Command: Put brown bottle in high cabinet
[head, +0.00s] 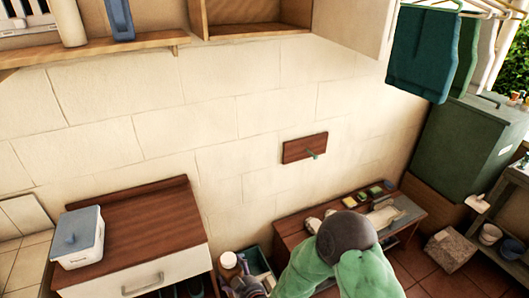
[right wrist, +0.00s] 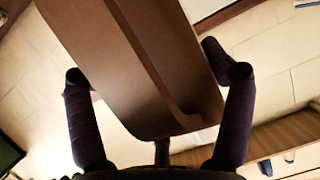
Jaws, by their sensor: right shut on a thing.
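The brown bottle (right wrist: 140,60) fills the middle of the right wrist view, between the dark fingers of my right gripper (right wrist: 158,74). The gripper is shut on it. The high cabinet (head: 255,31) is on the wall at the top middle. Its front is open and its pale door (head: 352,22) stands out to the right. The bottle is well below the cabinet. My left gripper is not in view.
A wooden shelf (head: 95,50) with bottles is left of the cabinet. A brown-topped drawer unit (head: 140,225) holds a white box with a blue-grey lid (head: 78,237). A low washbasin bench (head: 290,230) stands right. Teal cloths (head: 425,50) hang upper right. The wall below the cabinet is mostly clear.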

